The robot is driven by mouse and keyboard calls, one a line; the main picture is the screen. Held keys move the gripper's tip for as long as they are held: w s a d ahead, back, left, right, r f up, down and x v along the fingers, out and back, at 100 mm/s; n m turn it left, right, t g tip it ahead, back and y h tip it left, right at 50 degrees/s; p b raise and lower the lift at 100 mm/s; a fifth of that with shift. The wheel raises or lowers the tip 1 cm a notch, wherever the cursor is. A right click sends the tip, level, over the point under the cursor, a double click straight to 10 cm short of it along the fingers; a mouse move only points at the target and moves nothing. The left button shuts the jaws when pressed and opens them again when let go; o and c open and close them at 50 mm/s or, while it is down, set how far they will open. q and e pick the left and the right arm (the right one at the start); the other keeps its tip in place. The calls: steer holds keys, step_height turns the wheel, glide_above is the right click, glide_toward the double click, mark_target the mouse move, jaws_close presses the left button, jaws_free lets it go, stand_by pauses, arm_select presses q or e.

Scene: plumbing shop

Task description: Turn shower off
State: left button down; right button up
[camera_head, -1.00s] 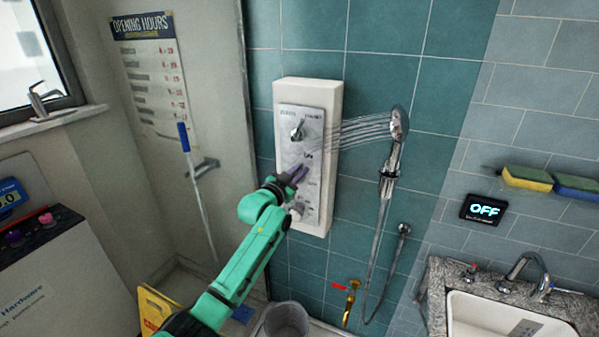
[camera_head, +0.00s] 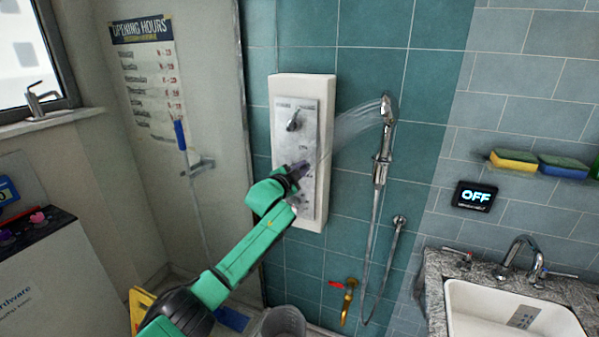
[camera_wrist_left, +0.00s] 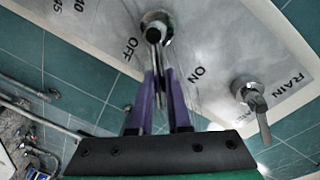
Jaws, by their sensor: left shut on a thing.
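The shower control panel (camera_head: 283,142) is a metal plate on a white block on the teal tiled wall. My left gripper (camera_head: 302,168) reaches its middle. In the left wrist view, the purple fingers (camera_wrist_left: 160,78) are shut on the lever of the ON/OFF knob (camera_wrist_left: 155,22), between the OFF and ON labels. The fingers hide part of the lever. A second knob (camera_head: 293,122) sits higher on the panel; in the wrist view this knob (camera_wrist_left: 245,86) is beside the RAIN label. The hand shower (camera_head: 388,108) hangs on its holder, with faint spray reaching toward the panel.
A sink (camera_head: 515,316) stands at lower right, below sponges (camera_head: 514,160) and a display reading OFF (camera_head: 474,196). A brass tap (camera_head: 348,298) and a grey bucket (camera_head: 284,324) are low down. A blue-handled pole (camera_head: 181,135) leans at left.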

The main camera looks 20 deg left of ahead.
arm_select(q)
steer(key=shift+d+f+m+g+y+b, duration=0.15)
steer(key=shift+f+m, duration=0.4)
steer(key=shift+m, duration=0.6)
steer(key=shift+d+f+m+g+y+b, duration=0.1)
steer(key=shift+d+f+m+b, duration=0.15)
steer(key=shift+f+m, duration=0.6)
steer(key=shift+d+f+m+g+y+b, duration=0.1)
steer(key=shift+d+f+m+y+b, duration=0.15)
steer(key=shift+m, duration=1.15)
steer(key=shift+a+f, duration=0.1)
steer(key=shift+f, duration=0.05)
steer(key=c, duration=0.9)
jaws_free()
steer(key=shift+o, duration=0.2)
steer(key=s+r+b, duration=0.1)
steer(key=s+b, duration=0.1)
steer(key=s, duration=1.2)
steer(key=shift+s+r, duration=0.25)
steer(key=shift+r, duration=0.05)
